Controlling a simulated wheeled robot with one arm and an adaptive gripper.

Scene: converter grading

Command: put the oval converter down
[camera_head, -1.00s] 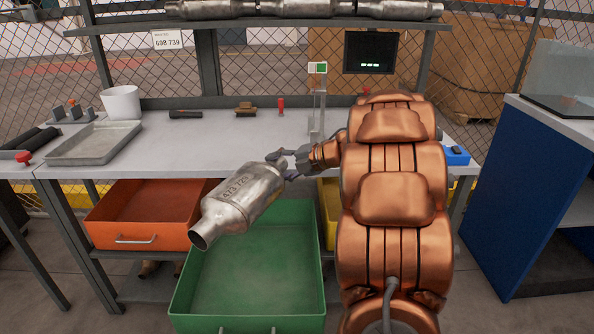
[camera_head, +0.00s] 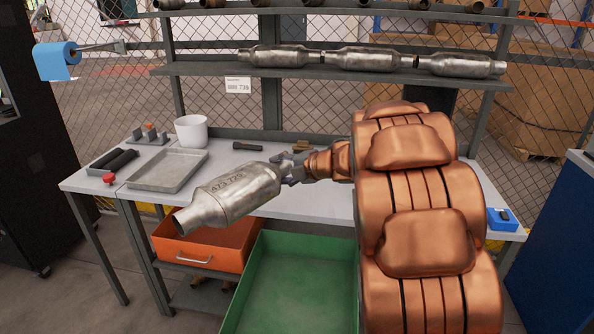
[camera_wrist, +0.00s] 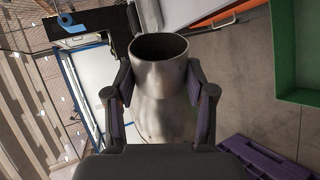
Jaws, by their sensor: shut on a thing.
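The oval converter (camera_head: 232,197) is a silver metal can with pipe ends and the marking "473 729". My gripper (camera_head: 291,168) is shut on its pipe at the right end and holds it up in the head view, tilted, with its free end pointing lower left. In that view it overlaps the workbench front and the orange drawer. In the wrist view the converter's pipe (camera_wrist: 160,85) stands between the two fingers of my gripper (camera_wrist: 160,100). Whether it touches anything below cannot be told, but it looks raised.
The workbench (camera_head: 310,203) carries a metal tray (camera_head: 168,170), a white tub (camera_head: 191,132) and small tools. Several converters rest on the shelf (camera_head: 210,70). A blue cabinet (camera_head: 560,240) stands at right.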

